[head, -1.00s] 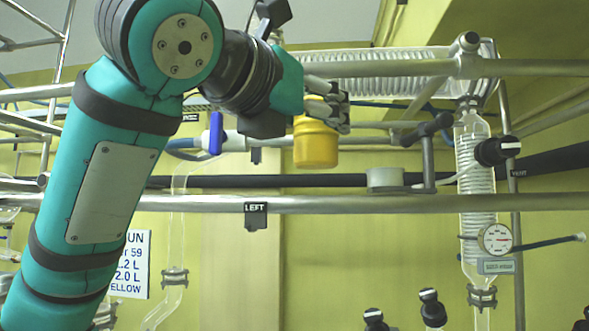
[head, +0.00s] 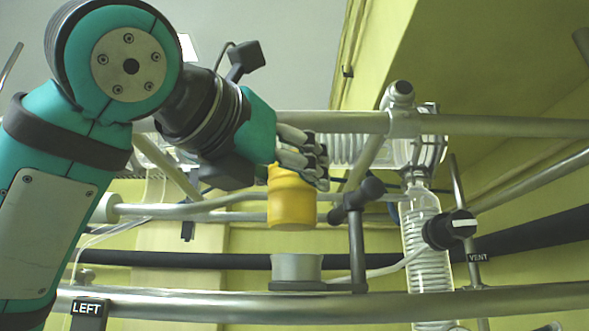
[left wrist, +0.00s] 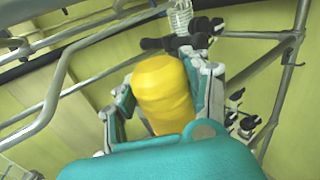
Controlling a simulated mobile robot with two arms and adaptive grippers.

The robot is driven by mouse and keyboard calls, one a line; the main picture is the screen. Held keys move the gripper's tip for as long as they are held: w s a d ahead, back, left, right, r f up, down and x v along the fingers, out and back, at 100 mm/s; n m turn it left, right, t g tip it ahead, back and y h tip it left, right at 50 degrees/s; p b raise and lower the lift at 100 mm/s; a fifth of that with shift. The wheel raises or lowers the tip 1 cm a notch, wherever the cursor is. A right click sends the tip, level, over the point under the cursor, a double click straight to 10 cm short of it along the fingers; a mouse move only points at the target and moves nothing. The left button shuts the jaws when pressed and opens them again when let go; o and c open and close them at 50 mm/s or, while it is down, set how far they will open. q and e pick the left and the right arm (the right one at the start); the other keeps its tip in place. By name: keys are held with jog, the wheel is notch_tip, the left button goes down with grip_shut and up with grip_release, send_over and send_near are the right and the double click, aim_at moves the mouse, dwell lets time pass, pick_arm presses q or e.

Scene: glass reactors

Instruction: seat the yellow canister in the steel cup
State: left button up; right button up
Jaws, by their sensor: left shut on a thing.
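The yellow canister (head: 292,203) hangs upright in my left gripper (head: 305,165), whose fingers are shut on its upper part. In the left wrist view, the canister (left wrist: 162,92) sits between the two fingers of the gripper (left wrist: 165,95). The steel cup (head: 297,268) stands on a bracket behind the front rail, almost straight below the canister in the head view. A gap shows between the canister's base and the cup's rim. The cup's inside is hidden. My right gripper is not in view.
A steel rail (head: 340,307) with a LEFT tag (head: 90,308) runs in front of the cup. A post with a black clamp (head: 357,200) stands close to the cup's right. A glass coil column (head: 425,240) and a VENT valve (head: 450,229) are farther right. An upper rail (head: 480,126) crosses behind.

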pick_arm(q)
jog(key=w, duration=0.3)
jog(key=shift+d+f, duration=0.25)
jog(key=shift+d, duration=0.1)
jog(key=w, duration=0.7)
jog(key=shift+f, duration=0.25)
jog(key=shift+w, duration=1.2)
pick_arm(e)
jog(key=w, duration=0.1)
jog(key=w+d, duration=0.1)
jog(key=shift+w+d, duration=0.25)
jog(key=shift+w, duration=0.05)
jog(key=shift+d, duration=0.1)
